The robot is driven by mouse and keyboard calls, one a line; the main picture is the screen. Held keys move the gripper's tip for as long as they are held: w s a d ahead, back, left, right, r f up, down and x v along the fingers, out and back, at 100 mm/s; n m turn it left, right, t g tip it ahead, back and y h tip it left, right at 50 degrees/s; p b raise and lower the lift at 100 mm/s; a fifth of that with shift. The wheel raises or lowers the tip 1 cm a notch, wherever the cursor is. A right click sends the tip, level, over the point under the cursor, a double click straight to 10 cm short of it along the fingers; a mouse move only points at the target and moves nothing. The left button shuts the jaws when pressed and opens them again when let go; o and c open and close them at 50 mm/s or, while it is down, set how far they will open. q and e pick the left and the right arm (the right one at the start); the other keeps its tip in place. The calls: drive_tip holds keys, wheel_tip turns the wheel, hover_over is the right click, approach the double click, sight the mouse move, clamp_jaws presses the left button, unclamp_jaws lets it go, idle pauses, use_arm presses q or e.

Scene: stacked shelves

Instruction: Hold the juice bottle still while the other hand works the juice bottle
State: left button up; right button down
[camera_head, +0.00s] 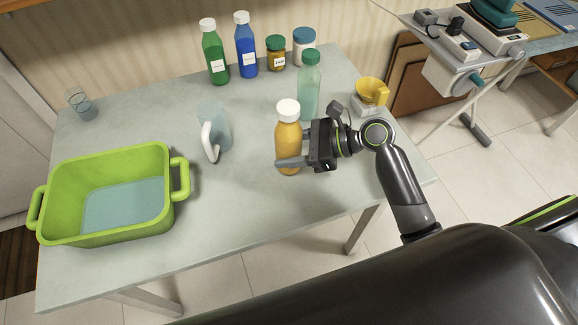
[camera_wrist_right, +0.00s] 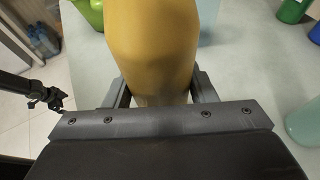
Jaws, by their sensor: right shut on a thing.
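The juice bottle (camera_head: 288,134) is orange-yellow with a white cap on top. It stands upright near the right end of the table, its base seeming to rest on the tabletop. My right gripper (camera_head: 296,160) comes from the right and is shut around the bottle's lower body, one finger on the near side. In the right wrist view the bottle (camera_wrist_right: 152,45) fills the space between the two fingers (camera_wrist_right: 160,92); its cap is out of that view.
The pale table (camera_head: 240,205) holds a green basin (camera_head: 105,237), a clear pitcher (camera_head: 213,130) and a glass (camera_head: 80,104). A teal bottle (camera_head: 309,85) stands close behind the juice bottle. Green (camera_head: 214,55) and blue (camera_head: 245,48) bottles and two jars stand at the back. The front middle is clear.

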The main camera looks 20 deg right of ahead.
drive_tip(key=shift+f, duration=0.8)
drive_tip(key=shift+f, duration=1.85)
drive_tip(key=c, duration=0.6)
unclamp_jaws()
drive_tip(key=shift+f, duration=0.15)
drive_tip(key=shift+b, duration=0.3)
drive_tip(key=v, duration=1.2)
